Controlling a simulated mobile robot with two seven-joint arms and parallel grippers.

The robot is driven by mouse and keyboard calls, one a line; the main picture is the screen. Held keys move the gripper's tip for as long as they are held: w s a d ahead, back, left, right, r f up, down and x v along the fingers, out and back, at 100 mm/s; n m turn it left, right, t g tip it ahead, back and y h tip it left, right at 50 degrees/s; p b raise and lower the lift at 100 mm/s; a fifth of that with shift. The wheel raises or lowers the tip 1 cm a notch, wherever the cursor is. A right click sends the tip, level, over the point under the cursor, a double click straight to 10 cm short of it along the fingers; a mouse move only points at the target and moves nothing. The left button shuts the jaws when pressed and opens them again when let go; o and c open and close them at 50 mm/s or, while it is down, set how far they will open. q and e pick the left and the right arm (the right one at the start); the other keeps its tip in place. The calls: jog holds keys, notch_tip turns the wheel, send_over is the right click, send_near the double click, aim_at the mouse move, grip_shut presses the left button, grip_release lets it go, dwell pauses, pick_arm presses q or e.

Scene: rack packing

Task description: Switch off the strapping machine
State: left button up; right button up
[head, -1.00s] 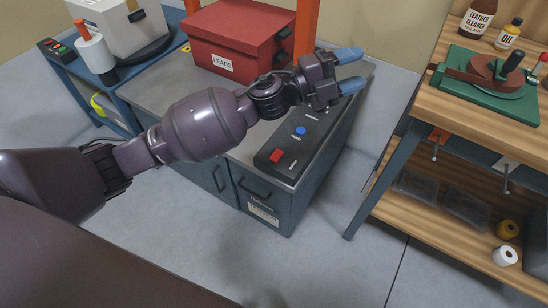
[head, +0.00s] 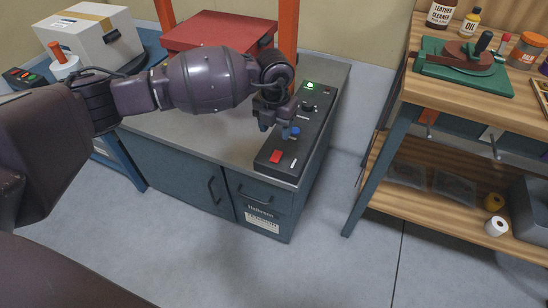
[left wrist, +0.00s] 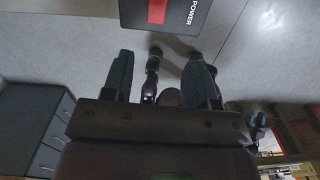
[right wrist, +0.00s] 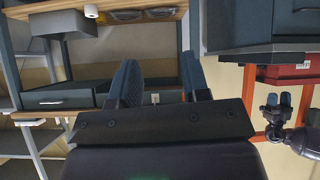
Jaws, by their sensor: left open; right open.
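The strapping machine (head: 220,146) is a blue-grey cabinet with a grey top and an orange arch. A black control panel (head: 266,166) lies along its right edge, with a red power switch (head: 276,156), a blue button (head: 295,132), a black knob (head: 307,107) and a lit green lamp (head: 310,86). My left gripper (head: 275,126) is open and points down over the panel, just behind the red switch. In the left wrist view, the red switch (left wrist: 157,10) and the "POWER" label lie beyond the open fingers. My right gripper (right wrist: 160,82) is open and empty, away from the panel.
At left is a side table with a white-grey box (head: 88,38). A wooden bench (head: 420,85) with a green tool stands at right. Bare floor lies in front.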

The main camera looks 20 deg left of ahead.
aim_at(274, 160)
pick_arm(q)
jog(key=shift+n, duration=0.3)
jog(key=f+b, duration=0.1)
jog(key=f, duration=0.3)
jog(key=f+b, duration=0.1)
jog(key=f, duration=0.4)
jog(key=shift+s+a+f+b, duration=0.15)
jog(key=shift+s+f+b, duration=0.05)
jog(key=shift+f+b, duration=0.15)
jog(key=shift+f, duration=0.6)
pick_arm(e)
jog(key=shift+w+a+f+n, duration=0.1)
jog(key=shift+f+n, duration=0.2)
jog(key=shift+f, duration=0.6)
jog(key=shift+w, duration=0.15)
pick_arm(q)
jog(key=shift+c, duration=0.3)
